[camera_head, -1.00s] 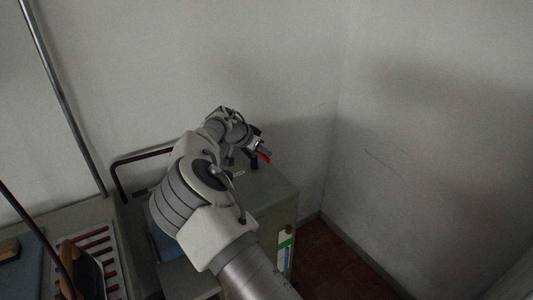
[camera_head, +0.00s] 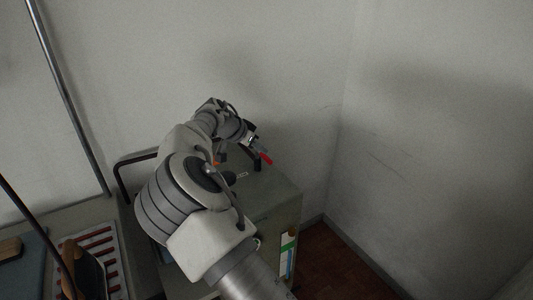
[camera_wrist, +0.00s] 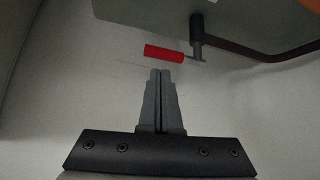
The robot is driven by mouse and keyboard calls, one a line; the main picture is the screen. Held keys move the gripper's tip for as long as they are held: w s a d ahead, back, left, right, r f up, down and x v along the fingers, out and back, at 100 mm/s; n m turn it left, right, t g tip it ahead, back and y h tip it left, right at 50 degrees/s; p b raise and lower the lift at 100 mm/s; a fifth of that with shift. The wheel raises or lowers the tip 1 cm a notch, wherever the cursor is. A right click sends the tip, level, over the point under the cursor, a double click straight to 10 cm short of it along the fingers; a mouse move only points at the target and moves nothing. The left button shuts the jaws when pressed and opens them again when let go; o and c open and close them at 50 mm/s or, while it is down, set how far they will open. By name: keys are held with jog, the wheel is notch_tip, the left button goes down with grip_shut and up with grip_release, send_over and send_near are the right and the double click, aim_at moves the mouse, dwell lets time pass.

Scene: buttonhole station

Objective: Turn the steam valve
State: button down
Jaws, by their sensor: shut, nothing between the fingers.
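The steam valve is a dark upright stem (camera_wrist: 197,28) with a red lever handle (camera_wrist: 164,53) reaching left from it in the wrist view. In the head view the red handle (camera_head: 265,158) shows at the back right of a grey-green cabinet, beside the black stem (camera_head: 257,164). My gripper (camera_wrist: 160,73) is shut and empty. In the wrist view its fingertips lie just below the red handle, with a small gap in the picture; I cannot tell the true distance. In the head view my gripper (camera_head: 257,148) is partly hidden by my wrist.
The cabinet (camera_head: 283,196) carries the valve, with a black bent rail (camera_head: 127,160) at its left. Grey walls meet in a corner behind and right. At lower left are a red-striped rack (camera_head: 112,278) and a thin dark pole (camera_head: 35,225).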

jog(key=v, duration=1.3)
jog(key=s+d+r+g+y, duration=0.1)
jog(key=s+d+y, duration=0.15)
jog(key=d, duration=0.45)
jog(key=s+d+n+g+y, duration=0.1)
jog(key=s+d, duration=0.3)
jog(key=d, duration=0.2)
jog(key=s+d+r+g+y, duration=0.1)
jog(key=s+d+g, duration=0.15)
jog(key=d, duration=0.45)
jog(key=s+d+n+t, duration=0.2)
jog(key=s+n, duration=0.1)
jog(key=s, duration=1)
jog(key=s+d+n+t+y, duration=0.1)
jog(key=s+d+n, duration=0.2)
jog(key=s, duration=1)
jog(key=shift+s+d+n+t, duration=0.2)
jog(key=shift+s+n+t, duration=0.15)
jog(key=shift+n, duration=0.35)
